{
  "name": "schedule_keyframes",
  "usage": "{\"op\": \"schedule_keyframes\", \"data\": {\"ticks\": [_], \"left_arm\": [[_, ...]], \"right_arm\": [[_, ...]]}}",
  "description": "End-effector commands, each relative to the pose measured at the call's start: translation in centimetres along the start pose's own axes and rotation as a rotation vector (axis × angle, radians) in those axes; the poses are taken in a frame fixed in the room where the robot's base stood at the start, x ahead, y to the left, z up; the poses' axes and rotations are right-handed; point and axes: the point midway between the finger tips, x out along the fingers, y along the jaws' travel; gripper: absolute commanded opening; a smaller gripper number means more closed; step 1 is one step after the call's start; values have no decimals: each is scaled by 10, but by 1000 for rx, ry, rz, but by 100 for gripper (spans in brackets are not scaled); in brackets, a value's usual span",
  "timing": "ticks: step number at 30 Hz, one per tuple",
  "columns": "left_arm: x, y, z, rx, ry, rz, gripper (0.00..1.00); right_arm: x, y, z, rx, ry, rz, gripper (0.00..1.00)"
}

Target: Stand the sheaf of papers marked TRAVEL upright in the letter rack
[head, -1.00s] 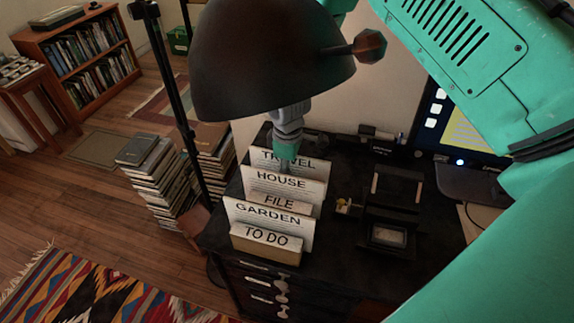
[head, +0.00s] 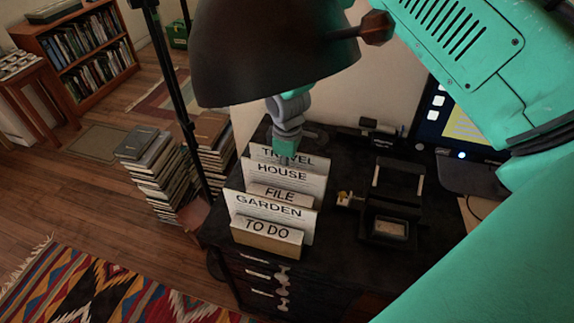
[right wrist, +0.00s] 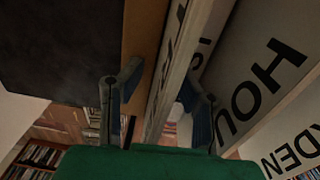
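The sheaf marked TRAVEL (head: 264,151) stands at the back of the letter rack (head: 262,245), behind the HOUSE sheaf (head: 300,187). Its lower part is hidden. My right gripper (head: 284,157) comes down from above at its top edge and covers part of its label. In the right wrist view, the open fingers of my right gripper (right wrist: 163,95) straddle the TRAVEL sheaf (right wrist: 172,80). A gap shows on the left finger's side; contact on the right finger's side is unclear. My left gripper is out of view.
Sheaves marked FILE (head: 279,194), GARDEN (head: 306,228) and TO DO (head: 267,230) stand in front. A dark lamp shade (head: 265,55) hangs above the rack. A dark device (head: 392,215) and a monitor (head: 440,115) are to the right. Book stacks (head: 160,175) stand left of the desk.

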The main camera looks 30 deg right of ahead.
Motion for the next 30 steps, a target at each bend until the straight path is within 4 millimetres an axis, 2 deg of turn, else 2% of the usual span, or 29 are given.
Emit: {"op": "schedule_keyframes", "data": {"ticks": [8,11,21,25,30], "left_arm": [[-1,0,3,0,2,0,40],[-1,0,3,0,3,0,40],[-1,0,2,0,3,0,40],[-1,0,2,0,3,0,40],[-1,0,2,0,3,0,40]], "right_arm": [[-6,0,0,0,1,0,30],[-20,1,-1,0,3,2,30],[-91,1,-1,0,3,1,30],[-108,2,-1,0,1,0,30],[-118,1,-1,0,0,-1,30]]}}
